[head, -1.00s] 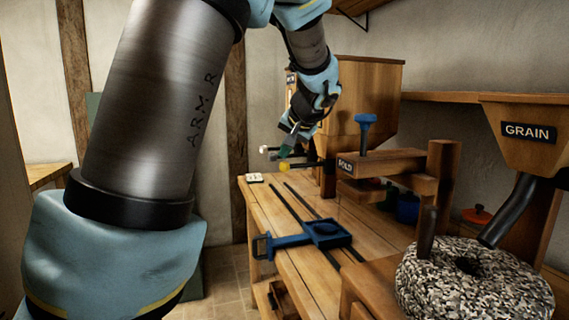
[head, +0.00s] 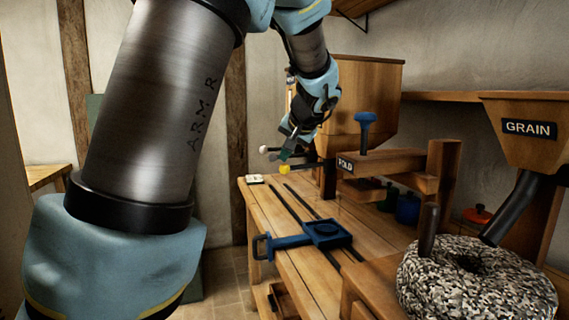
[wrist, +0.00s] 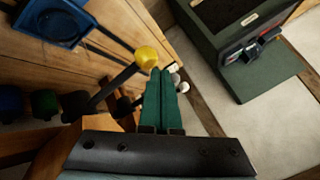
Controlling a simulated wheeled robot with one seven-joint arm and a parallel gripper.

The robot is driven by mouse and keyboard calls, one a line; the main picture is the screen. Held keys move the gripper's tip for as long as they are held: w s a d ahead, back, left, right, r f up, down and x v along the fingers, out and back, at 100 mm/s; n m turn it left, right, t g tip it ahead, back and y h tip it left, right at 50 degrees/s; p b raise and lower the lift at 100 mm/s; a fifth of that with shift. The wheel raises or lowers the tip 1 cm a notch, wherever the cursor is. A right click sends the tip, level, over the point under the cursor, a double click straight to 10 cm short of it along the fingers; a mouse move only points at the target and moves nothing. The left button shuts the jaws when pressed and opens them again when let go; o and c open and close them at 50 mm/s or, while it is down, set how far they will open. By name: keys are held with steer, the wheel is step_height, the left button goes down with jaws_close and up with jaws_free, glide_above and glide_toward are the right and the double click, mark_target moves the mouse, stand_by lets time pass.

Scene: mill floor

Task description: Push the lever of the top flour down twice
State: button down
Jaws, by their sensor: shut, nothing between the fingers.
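Two dark levers stick out from under the wooden hopper (head: 372,100), one with a white knob (head: 263,150) and one with a yellow knob (head: 284,169). The white one sits a little higher and farther left. No flour label is readable. My gripper (head: 284,155) is shut and empty, its green fingers pointing down between the two knobs, just above the yellow one. In the wrist view the fingertips (wrist: 161,72) are right beside the yellow knob (wrist: 146,57), with pale knobs just to their right. Whether the fingers touch the yellow knob I cannot tell.
The workbench (head: 275,215) carries a blue sliding frame (head: 325,233) on rails. A millstone (head: 475,280) and GRAIN hopper (head: 530,130) are at the right. Floor left of the bench is clear.

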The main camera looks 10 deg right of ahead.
mark_target(285, 167)
steer(key=shift+f+b, duration=1.85)
steer(key=shift+f, duration=0.25)
stand_by(1.5)
steer(key=shift+r, duration=0.1)
stand_by(0.5)
steer(key=shift+r+p, duration=2.05)
steer(key=shift+r, duration=0.9)
steer(key=shift+r, duration=0.1)
step_height(285, 167, up, 5)
steer(key=p, duration=0.3)
